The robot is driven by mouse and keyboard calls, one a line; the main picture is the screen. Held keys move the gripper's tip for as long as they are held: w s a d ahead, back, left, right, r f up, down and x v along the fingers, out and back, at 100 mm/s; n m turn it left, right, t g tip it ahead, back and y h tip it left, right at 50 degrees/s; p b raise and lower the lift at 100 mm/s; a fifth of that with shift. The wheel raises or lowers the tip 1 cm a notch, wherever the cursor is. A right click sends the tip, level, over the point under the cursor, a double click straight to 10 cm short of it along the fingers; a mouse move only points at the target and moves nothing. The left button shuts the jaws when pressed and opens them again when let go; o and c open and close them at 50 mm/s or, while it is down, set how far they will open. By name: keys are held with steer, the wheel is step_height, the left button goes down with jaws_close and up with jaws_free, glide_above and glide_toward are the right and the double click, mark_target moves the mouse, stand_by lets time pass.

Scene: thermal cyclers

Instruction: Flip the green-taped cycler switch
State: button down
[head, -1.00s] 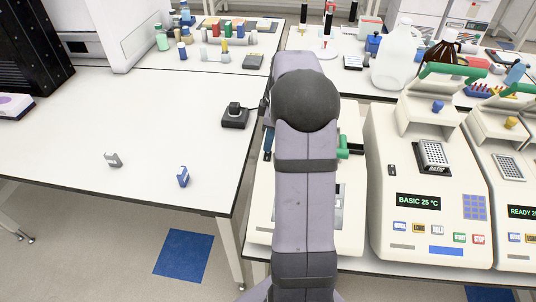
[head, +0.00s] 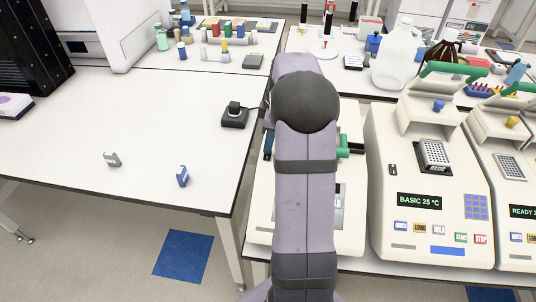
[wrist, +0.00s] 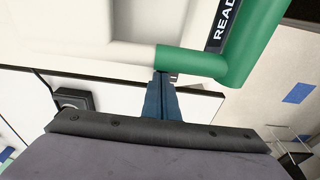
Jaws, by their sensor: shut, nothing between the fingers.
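A cream cycler (head: 350,215) stands behind my arm in the head view and is mostly covered by it. Its green bar (head: 350,146) shows at the right of the arm. In the wrist view a cream housing (wrist: 80,25) fills the top, with a green bar (wrist: 245,50) and part of a dark label reading "READ". My gripper (wrist: 164,76) has its blue fingers shut and empty, with the tips at the green bar's lower left end. A small dark part (wrist: 173,77) shows beside the tips; I cannot tell whether it is the switch. No green tape can be made out.
A second cycler (head: 385,225) reading "BASIC 25 °C" stands close at the right, with another (head: 510,215) beyond it. A black box (head: 235,118) sits on the left bench. A clear jug (head: 398,62) stands behind the cyclers. The left bench (head: 110,115) is largely free.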

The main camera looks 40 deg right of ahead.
steer(key=shift+r, duration=0.1)
step_height(320, 180, up, 7)
steer(key=p, duration=0.6)
stand_by(0.4)
stand_by(0.3)
steer(key=s+a+f+m+g, duration=0.15)
steer(key=s+a, duration=0.25)
steer(key=a, duration=0.4)
steer(key=s+a+f+m+t, duration=0.1)
steer(key=s+a+m, duration=0.2)
steer(key=a, duration=0.5)
steer(key=s+a+f+m+h, duration=0.1)
steer(key=s+a+f+m, duration=0.2)
steer(key=s+a, duration=0.5)
steer(key=shift+s+m+g, duration=0.35)
steer(key=shift+s+m, duration=0.4)
steer(key=shift+s, duration=1)
